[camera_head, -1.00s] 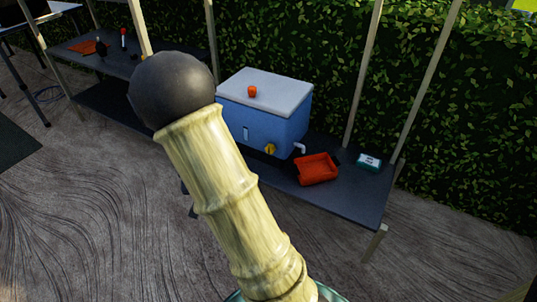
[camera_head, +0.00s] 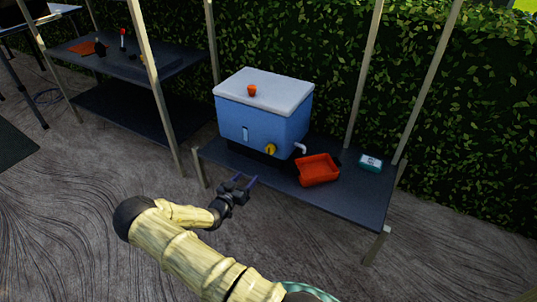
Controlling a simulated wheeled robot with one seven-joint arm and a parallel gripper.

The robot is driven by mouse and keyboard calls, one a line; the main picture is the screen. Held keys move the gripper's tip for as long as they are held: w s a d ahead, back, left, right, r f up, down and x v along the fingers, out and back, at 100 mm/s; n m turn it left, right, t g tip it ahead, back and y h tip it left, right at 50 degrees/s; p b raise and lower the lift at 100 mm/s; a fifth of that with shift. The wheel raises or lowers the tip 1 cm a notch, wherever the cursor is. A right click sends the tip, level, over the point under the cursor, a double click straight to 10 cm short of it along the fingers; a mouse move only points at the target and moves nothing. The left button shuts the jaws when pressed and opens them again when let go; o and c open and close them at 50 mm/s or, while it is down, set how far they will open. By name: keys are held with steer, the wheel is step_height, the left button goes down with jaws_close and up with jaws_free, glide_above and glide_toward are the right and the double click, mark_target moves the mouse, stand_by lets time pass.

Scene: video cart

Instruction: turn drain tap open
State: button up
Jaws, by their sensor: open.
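A blue cooler box (camera_head: 262,126) with a white lid (camera_head: 265,90) stands on the dark shelf. A yellow tap knob (camera_head: 271,149) sits low on its front face, and a white spout (camera_head: 299,147) sticks out to the right of it. Whether the tap is open or closed cannot be told. My gripper (camera_head: 243,182) is open and empty, in front of the shelf's front edge, below and to the left of the knob, and apart from it. Its fingers point toward the cooler.
A red-orange tray (camera_head: 318,170) lies on the shelf right of the cooler, with a green-and-white box (camera_head: 371,163) beyond it. A small orange cup (camera_head: 252,90) stands on the lid. Thin posts (camera_head: 362,75) rise around the shelf. The floor in front is clear.

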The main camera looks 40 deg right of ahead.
mark_target(269, 151)
stand_by(0.4)
steer(key=b+x, duration=0.5)
steer(key=x, duration=1.1)
steer(key=shift+d+b, duration=0.3)
steer(key=shift+b, duration=0.05)
steer(key=shift+w+d+r, duration=0.1)
steer(key=shift+w+d, duration=0.05)
steer(key=shift+d, duration=0.25)
steer(key=shift+c, duration=0.2)
steer(key=c, duration=1)
